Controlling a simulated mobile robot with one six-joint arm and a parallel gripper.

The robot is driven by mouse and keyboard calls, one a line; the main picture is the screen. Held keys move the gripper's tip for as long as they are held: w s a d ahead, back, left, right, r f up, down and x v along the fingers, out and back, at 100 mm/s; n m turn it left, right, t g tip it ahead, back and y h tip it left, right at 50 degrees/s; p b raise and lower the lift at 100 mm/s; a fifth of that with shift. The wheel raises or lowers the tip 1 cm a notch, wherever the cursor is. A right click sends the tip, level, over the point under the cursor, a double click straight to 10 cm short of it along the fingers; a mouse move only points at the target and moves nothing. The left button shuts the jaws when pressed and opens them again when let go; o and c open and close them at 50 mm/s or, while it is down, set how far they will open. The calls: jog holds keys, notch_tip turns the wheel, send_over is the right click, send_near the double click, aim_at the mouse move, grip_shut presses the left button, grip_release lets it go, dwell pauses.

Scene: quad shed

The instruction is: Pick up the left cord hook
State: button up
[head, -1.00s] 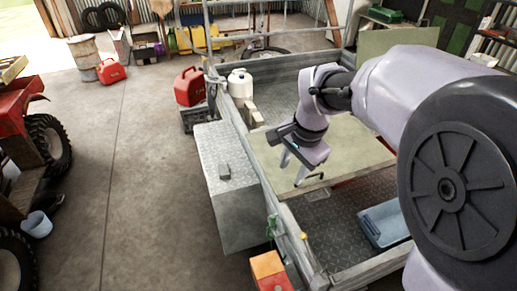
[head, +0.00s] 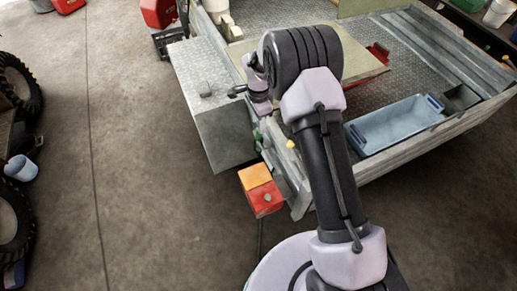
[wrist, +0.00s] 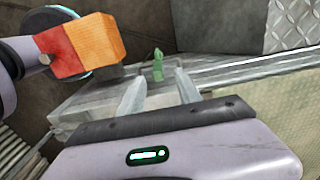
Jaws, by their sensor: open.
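A small green hook-like piece (head: 258,136) stands at the near left corner of the trailer, partly hidden by my arm in the head view. I take it for the left cord hook. In the wrist view the green piece (wrist: 156,66) shows beyond the fingertips, near the middle of the gap between them. My gripper (wrist: 160,86) is open and empty, its two pale fingers apart. The green piece looks clear of both fingers. In the head view the gripper's fingers are hard to make out. A small yellow piece (head: 291,144) sits to the right on the trailer edge.
An orange and red lamp block (head: 260,190) stands at the trailer corner, left of the fingers in the wrist view (wrist: 82,45). A metal box (head: 217,130) is beside the trailer. A blue bin (head: 395,124) lies inside it.

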jog(key=f+b, duration=0.2)
jog(key=f, duration=0.3)
jog(key=shift+s, duration=0.2)
jog(key=shift+r, duration=0.15)
grip_shut()
jog(key=shift+r, duration=0.1)
